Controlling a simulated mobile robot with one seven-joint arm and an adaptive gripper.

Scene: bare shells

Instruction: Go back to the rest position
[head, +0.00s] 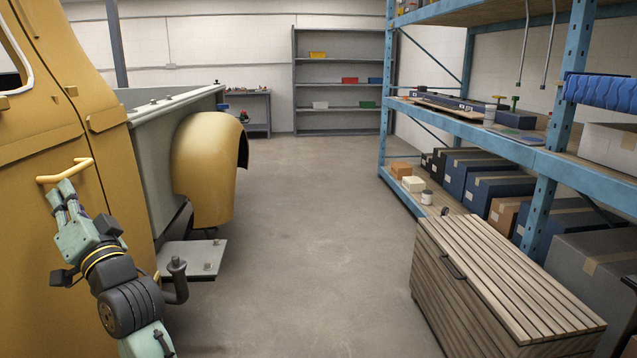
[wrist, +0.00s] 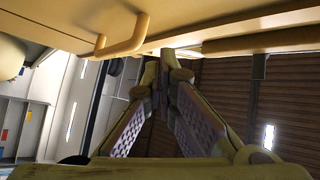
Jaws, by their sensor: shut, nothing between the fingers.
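My gripper (head: 60,192) is at the lower left of the head view, raised in front of the yellow truck door (head: 40,215). Its fingertips overlap the yellow door handle (head: 66,172) in that view. In the wrist view my gripper (wrist: 164,68) has its two fingers meeting at the tips, with nothing between them. The handle (wrist: 124,45) shows there to the left of the fingertips, apart from them in the picture. The yellow panel runs across the top, close to the tips. I cannot tell whether the fingers touch it.
A truck step (head: 205,258) and yellow fender (head: 203,168) stand right of my arm. A slatted wooden chest (head: 500,285) and blue shelving (head: 470,125) with boxes line the right side. A grey rack (head: 342,98) stands at the back wall. The concrete floor (head: 310,215) between is clear.

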